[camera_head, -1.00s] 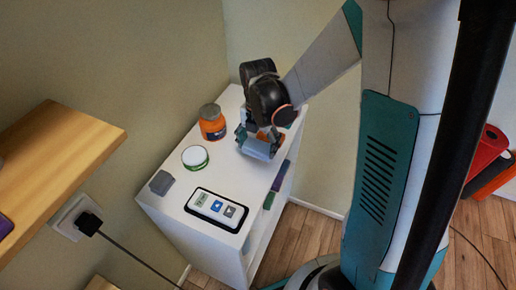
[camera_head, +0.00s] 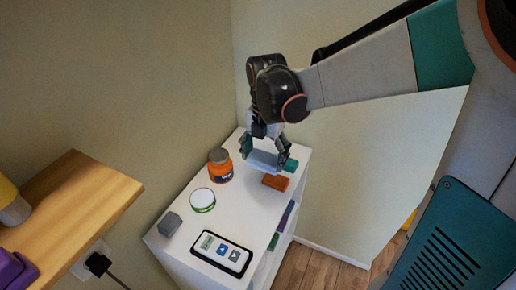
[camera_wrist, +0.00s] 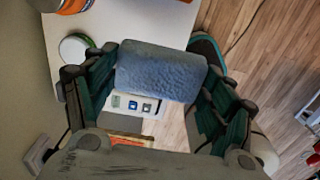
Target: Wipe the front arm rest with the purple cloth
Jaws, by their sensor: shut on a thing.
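My gripper (camera_head: 266,148) is over the far end of the white cabinet's top. It is shut on a grey-blue, rough-textured block (camera_head: 262,160), which also shows between the fingers in the wrist view (camera_wrist: 161,71). The held thing does not look purple. A purple thing (camera_head: 12,270) lies at the left edge of the head view by the wooden shelf, partly cut off; I cannot tell whether it is the cloth. Another thin purple thing (camera_head: 286,216) is in the cabinet's open side. I cannot make out an arm rest in either view.
The white cabinet top (camera_head: 227,220) holds an orange jar (camera_head: 221,167), a round green-white tin (camera_head: 202,200), a grey block (camera_head: 170,224), a white device with a screen (camera_head: 221,252) and an orange block (camera_head: 275,182). A wooden shelf (camera_head: 95,190) juts out left. Wooden floor shows right.

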